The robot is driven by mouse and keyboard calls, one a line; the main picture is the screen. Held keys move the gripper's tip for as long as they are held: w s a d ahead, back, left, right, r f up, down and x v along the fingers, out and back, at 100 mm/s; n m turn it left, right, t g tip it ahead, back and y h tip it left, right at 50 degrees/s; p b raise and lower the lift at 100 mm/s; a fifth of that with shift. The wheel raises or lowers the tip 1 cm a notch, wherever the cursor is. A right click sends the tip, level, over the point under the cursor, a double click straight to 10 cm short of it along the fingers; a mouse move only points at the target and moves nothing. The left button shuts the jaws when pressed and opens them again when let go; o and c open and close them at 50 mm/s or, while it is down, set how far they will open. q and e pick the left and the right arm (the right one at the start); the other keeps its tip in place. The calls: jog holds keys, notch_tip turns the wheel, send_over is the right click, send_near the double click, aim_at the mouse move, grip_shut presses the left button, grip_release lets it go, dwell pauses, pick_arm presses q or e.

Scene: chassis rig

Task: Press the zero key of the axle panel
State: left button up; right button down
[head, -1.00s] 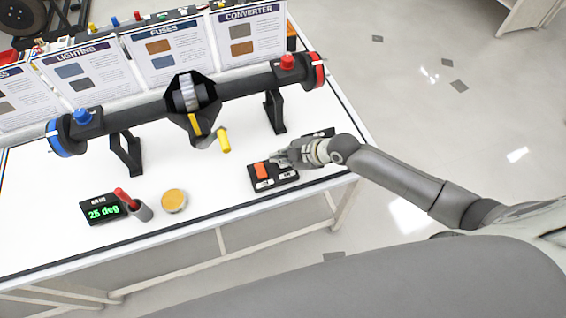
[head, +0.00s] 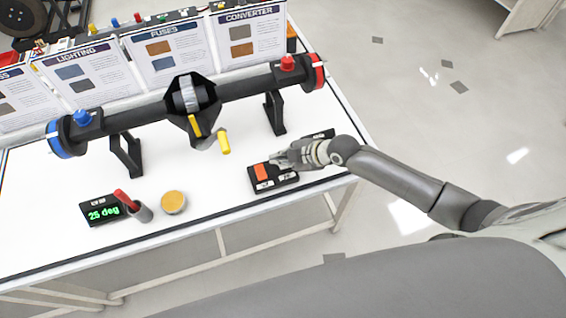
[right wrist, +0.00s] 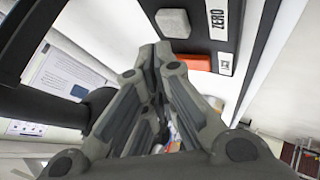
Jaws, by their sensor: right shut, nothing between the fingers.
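The black axle panel (head: 275,187) lies near the front right of the white table, with an orange key (head: 262,172) on its left part. In the right wrist view a grey key (right wrist: 173,22) sits beside a label reading ZERO (right wrist: 217,20); the orange key (right wrist: 195,62) has its own label, too small to read surely. My right gripper (head: 275,159) is shut and empty, with its fingertips over the panel. In the right wrist view its tips (right wrist: 160,50) appear close to both keys; I cannot tell whether they touch. My left gripper is out of view.
A black axle (head: 245,85) with blue and red ends stands on supports behind the panel. A display (head: 103,211) reads 25 deg, beside a cup with a red item (head: 143,211) and a yellow-topped disc (head: 173,202). Printed boards (head: 160,50) line the back.

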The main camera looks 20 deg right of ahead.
aim_at(281, 167)
jog(key=shift+f, duration=0.1)
jog(key=shift+f+b, duration=0.35)
jog(key=shift+f+b, duration=0.4)
jog(key=shift+f, duration=0.1)
dwell(0.6)
jog(key=shift+r, duration=0.1)
jog(key=shift+r+p, duration=0.75)
jog(key=shift+r, duration=0.05)
notch_tip(281, 167, up, 5)
jog(key=p, duration=0.4)
jog(key=shift+r, duration=0.1)
jog(key=shift+s, duration=0.1)
dwell(0.8)
